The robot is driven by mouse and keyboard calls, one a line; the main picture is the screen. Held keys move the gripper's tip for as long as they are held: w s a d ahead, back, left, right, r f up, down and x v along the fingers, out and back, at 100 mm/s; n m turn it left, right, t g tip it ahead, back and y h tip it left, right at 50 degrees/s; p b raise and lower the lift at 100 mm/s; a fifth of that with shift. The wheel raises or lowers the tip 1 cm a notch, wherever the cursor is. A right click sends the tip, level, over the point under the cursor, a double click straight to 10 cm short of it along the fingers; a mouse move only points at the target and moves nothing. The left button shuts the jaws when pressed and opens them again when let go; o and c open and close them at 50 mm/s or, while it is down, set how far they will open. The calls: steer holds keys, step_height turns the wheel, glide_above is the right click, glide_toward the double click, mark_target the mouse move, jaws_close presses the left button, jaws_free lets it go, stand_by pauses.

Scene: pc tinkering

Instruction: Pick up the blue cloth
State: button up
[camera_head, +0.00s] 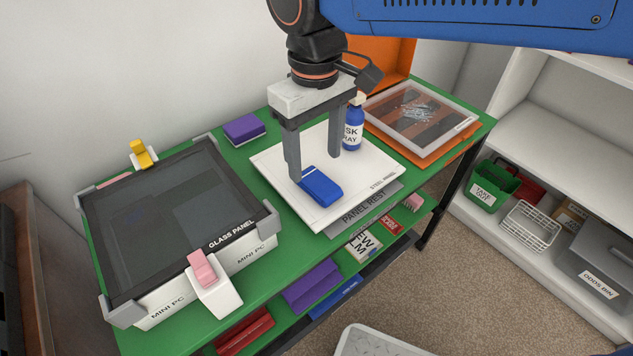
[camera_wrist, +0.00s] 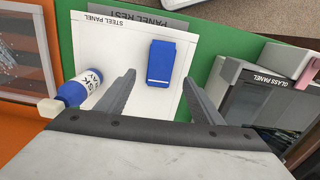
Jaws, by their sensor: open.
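The blue cloth (camera_head: 321,186) is a small folded block lying flat on the white steel panel (camera_head: 275,163). In the wrist view the cloth (camera_wrist: 161,62) lies beyond my fingertips, roughly centred between them. My gripper (camera_head: 315,165) is open and empty, pointing down over the panel. In the head view its left finger stands just behind the cloth's left end and its right finger stands behind and to the right of it. In the wrist view the gripper (camera_wrist: 160,77) shows a wide gap, with nothing between the fingers.
A blue spray bottle (camera_head: 353,131) stands on the panel behind my right finger. A purple block (camera_head: 244,129) sits behind left. The glass panel (camera_head: 160,220) on mini PCs fills the left. A framed panel (camera_head: 421,116) on an orange sheet is at right. Green tabletop shows between.

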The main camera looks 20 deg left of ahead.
mark_target(316, 180)
steer(key=shift+d+f, duration=0.1)
steer(key=shift+f, duration=2.55)
steer(key=shift+c, duration=0.6)
steer(key=c, duration=1)
